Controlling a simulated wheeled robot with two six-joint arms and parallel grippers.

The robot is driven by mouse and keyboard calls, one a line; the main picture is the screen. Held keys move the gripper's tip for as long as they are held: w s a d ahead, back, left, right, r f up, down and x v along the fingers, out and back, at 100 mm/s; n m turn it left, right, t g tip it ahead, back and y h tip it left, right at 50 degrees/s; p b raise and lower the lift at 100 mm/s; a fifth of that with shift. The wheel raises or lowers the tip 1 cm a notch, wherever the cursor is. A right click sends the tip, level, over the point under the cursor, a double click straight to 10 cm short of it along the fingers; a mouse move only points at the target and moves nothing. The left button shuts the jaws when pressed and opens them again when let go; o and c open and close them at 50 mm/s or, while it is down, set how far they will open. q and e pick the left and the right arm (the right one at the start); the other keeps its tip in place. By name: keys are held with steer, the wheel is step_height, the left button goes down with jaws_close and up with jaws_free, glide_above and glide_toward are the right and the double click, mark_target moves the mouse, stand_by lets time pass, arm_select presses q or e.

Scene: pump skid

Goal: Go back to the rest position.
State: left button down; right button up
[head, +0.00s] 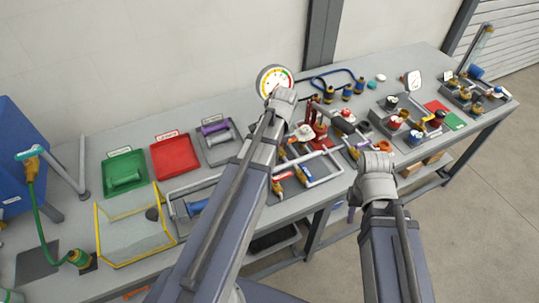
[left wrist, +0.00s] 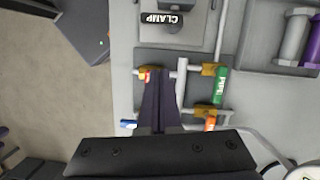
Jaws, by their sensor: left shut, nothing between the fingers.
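My left arm reaches up through the middle of the head view, over the bench (head: 80,283). Its wrist hides the fingers there. In the left wrist view my left gripper (left wrist: 160,88) shows as two dark fingers shut together with nothing between them. They are above a grey pipe frame (left wrist: 182,72) with coloured valve handles. My right gripper (head: 376,148) is at the bench's front edge in the head view. Its fingers are too small and hidden to judge.
A round gauge (head: 272,79) stands behind my left wrist. Green (head: 124,174) and red (head: 175,156) trays and a yellow-edged clear box (head: 130,235) lie to the left. Valves and a second gauge (head: 412,81) crowd the right. Open floor (head: 490,190) lies at right.

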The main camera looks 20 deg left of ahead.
arm_select(q)
steer(key=s+d+f+n+t+b, duration=0.1)
steer(key=s+d, duration=0.3)
steer(key=d, duration=0.5)
steer(key=s+d+f+n+t+b, duration=0.1)
steer(key=s+d, duration=0.3)
steer(key=d, duration=0.6)
steer(key=shift+s+d+f+b, duration=0.15)
steer(key=shift+s+f+b, duration=0.2)
steer(key=shift+f+b, duration=0.35)
steer(key=shift+f, duration=0.1)
